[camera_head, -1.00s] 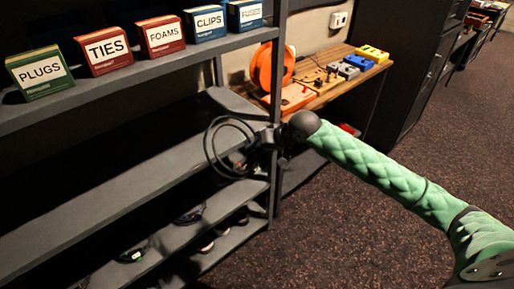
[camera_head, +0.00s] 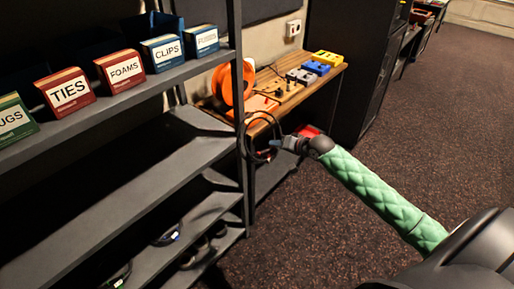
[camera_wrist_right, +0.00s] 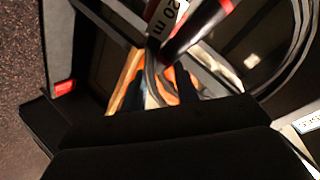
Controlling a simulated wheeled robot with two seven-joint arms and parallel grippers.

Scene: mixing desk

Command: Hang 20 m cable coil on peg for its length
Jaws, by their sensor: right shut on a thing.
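My right gripper (camera_head: 281,143) is shut on a black cable coil (camera_head: 273,128), which hangs as a loop beside the front post of the shelf. In the right wrist view the coil's dark strands (camera_wrist_right: 296,50) curve on the right. A white "20 m" tag (camera_wrist_right: 170,14) shows there, with a black and red cylindrical part (camera_wrist_right: 196,32) next to it. The gripper's fingers are mostly dark in that view. I cannot make out a peg in either view. My left gripper is not in view.
A grey shelf rack (camera_head: 130,165) fills the left, with labelled boxes such as TIES (camera_head: 68,91) on top and other coils (camera_head: 167,236) low down. A wooden bench (camera_head: 293,90) with an orange reel (camera_head: 222,85) stands behind the coil. The carpet (camera_head: 300,235) in front is clear.

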